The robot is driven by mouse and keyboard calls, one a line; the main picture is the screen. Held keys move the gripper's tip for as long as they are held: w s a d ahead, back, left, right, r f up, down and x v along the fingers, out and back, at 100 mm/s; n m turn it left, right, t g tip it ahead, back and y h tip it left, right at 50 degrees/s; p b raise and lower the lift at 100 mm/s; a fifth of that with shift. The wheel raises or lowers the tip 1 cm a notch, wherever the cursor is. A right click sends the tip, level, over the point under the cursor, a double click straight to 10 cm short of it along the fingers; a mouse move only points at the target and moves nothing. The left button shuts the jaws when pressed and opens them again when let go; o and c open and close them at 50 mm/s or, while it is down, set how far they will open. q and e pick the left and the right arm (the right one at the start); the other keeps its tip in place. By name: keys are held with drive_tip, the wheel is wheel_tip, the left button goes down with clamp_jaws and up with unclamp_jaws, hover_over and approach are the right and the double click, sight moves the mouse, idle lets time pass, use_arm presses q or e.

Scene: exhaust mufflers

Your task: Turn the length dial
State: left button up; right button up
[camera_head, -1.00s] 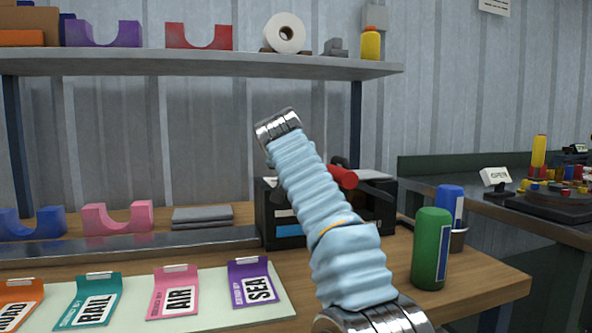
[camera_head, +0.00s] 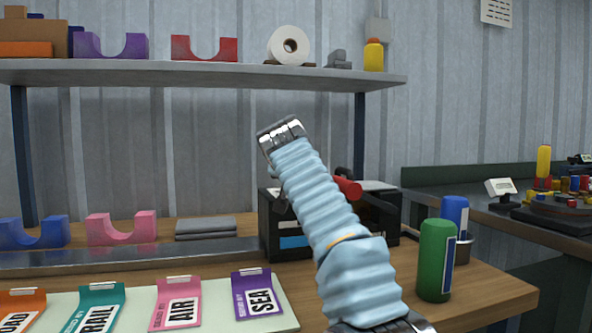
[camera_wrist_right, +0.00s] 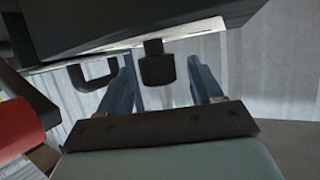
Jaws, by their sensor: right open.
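A black machine (camera_head: 270,228) with a red-ended handle (camera_head: 347,188) sits on the bench, partly behind my right arm in the head view. In the right wrist view a dark knob (camera_wrist_right: 157,66), which looks like the dial, sticks out below a dark overhanging housing (camera_wrist_right: 150,22). My right gripper (camera_wrist_right: 162,78) is open, with one finger on each side of the knob. I cannot tell whether either finger touches it. The head view does not show the right gripper, and no dial markings are readable. My left gripper is in neither view.
In the right wrist view, a black bracket-like handle (camera_wrist_right: 98,72) and a red cylinder (camera_wrist_right: 14,125) are at the left. A green can (camera_head: 436,260) and a blue can (camera_head: 455,215) stand right of the machine. A shelf (camera_head: 200,75) spans above the bench.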

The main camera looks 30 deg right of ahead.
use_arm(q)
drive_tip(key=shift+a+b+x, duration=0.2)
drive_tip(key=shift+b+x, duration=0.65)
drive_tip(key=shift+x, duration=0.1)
use_arm(e)
drive_tip(key=v, duration=1.2)
drive_tip(key=shift+s, duration=0.25)
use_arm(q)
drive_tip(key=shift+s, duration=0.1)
use_arm(e)
drive_tip(key=shift+a+r, duration=0.1)
drive_tip(key=shift+r, duration=0.1)
drive_tip(key=w+d+f+m+g+h+p, duration=0.1)
drive_tip(key=w+d+p, duration=0.1)
drive_tip(key=p, duration=0.3)
drive_tip(key=w+d+f+m+g+h+p, duration=0.1)
drive_tip(key=w+d+f+p, duration=0.1)
drive_tip(key=w+p, duration=0.3)
drive_tip(key=w+d+f+m+g+h+p, duration=0.1)
drive_tip(key=w+d+f+p, duration=0.1)
drive_tip(key=p, duration=0.4)
drive_tip(key=shift+w+d+m+p, duration=0.35)
drive_tip(key=shift+w+d, duration=0.3)
drive_tip(key=shift+d, duration=0.3)
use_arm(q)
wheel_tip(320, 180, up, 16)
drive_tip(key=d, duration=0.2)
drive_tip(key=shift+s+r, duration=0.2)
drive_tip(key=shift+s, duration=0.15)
